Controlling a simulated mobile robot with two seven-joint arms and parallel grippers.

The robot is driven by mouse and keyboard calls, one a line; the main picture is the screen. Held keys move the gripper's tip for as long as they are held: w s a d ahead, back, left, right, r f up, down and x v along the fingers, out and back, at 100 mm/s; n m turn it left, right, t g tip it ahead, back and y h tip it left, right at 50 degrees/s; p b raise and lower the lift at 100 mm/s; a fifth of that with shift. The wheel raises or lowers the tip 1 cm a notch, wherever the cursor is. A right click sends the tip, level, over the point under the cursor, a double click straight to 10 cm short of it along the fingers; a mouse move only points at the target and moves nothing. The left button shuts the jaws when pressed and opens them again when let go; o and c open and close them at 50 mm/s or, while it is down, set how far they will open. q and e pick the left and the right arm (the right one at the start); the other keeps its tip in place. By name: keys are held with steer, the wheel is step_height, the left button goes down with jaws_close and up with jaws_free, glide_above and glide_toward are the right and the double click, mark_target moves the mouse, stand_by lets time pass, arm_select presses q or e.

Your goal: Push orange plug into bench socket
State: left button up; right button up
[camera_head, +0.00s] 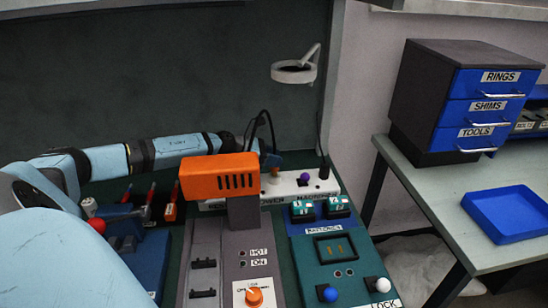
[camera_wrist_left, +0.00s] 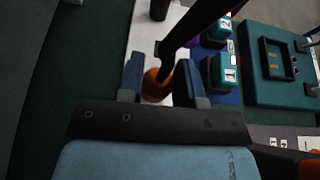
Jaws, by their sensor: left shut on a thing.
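My left gripper (camera_wrist_left: 160,82) is shut on the orange plug (camera_wrist_left: 157,86), which shows between its two blue fingers in the left wrist view. A black bar or cable crosses above the plug. Behind them lies the white bench socket strip (camera_wrist_left: 130,50). In the head view, the strip (camera_head: 326,186) runs along the back of the bench, and my left gripper (camera_head: 271,166) is at its left part, partly behind an orange machine head. The plug's lower end is hidden, so I cannot tell whether it touches a socket. My right gripper is not in view.
The orange machine head (camera_head: 219,177) stands in front of the strip. A purple knob-like piece (camera_head: 304,178) and a black upright piece (camera_head: 323,170) are on the strip. A teal panel (camera_head: 357,262) lies in front. A blue tray (camera_head: 508,213) is on the right table.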

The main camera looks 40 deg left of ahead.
arm_select(q)
steer(key=shift+f+b, duration=0.3)
steer(key=shift+f, duration=0.1)
steer(key=shift+f+b, duration=0.8)
steer(key=shift+f, duration=0.05)
steer(key=o, duration=1)
